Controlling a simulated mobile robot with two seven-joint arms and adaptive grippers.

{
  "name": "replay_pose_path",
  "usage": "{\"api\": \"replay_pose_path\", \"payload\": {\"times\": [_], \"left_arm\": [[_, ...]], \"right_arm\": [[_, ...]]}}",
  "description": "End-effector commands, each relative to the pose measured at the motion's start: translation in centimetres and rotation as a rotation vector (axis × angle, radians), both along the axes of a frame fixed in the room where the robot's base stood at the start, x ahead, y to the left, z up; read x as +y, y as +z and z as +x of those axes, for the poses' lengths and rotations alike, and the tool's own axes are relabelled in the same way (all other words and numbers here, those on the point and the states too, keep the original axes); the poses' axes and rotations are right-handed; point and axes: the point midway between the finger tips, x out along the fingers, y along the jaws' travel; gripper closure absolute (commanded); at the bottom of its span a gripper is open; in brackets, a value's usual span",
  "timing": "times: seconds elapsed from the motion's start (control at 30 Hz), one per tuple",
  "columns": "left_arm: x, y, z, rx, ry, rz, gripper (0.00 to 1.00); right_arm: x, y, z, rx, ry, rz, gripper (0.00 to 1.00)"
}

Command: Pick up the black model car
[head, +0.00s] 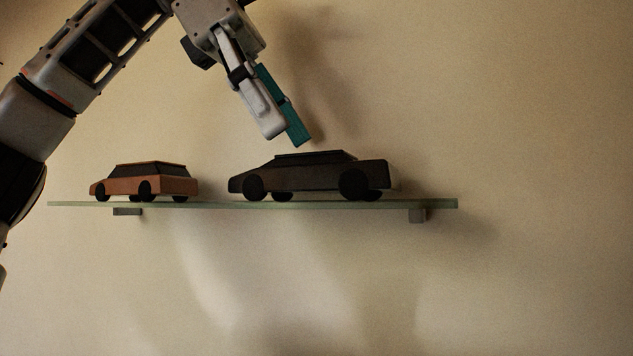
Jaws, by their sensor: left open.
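The black model car (310,176) stands on its wheels on the right part of a glass shelf (215,204). It is longer than the other car on the shelf. My left gripper (287,140) points down just above the car's roof, a little left of its middle. Its fingers, one grey and one with a teal pad, overlap in this view. It is open and empty, and appears apart from the roof by a small gap. My right gripper does not show.
An orange model car (145,181) with a dark roof stands on the left part of the shelf, with a bare stretch between the two cars. A plain wall (540,120) is behind the shelf. Small brackets (417,215) sit under the shelf. The space right of the black car is clear.

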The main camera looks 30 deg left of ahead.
Motion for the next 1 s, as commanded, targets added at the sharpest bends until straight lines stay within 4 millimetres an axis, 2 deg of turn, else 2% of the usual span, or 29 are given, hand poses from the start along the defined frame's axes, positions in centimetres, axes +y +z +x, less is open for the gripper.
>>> {"api": "replay_pose_path", "payload": {"times": [0.43,0.73,0.77,0.93,0.97,1.0], "left_arm": [[-2.2,-4.0,2.0,0.002,-0.002,0.001,0.24],[-2.5,-4.3,2.1,-0.001,0.000,-0.002,0.24],[-2.5,-4.3,2.1,-0.001,0.000,-0.002,0.29],[-2.5,-4.3,2.1,0.000,0.001,-0.001,0.73],[-2.5,-4.3,2.1,0.000,0.001,-0.001,0.78],[-2.5,-4.3,2.1,0.000,0.001,-0.001,0.78]], "right_arm": [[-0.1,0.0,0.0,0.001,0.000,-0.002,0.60],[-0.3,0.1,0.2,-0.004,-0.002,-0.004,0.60],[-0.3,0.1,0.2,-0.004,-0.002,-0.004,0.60],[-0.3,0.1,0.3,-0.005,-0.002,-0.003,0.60],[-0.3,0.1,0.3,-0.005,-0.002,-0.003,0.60],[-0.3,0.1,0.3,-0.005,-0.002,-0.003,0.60]]}}
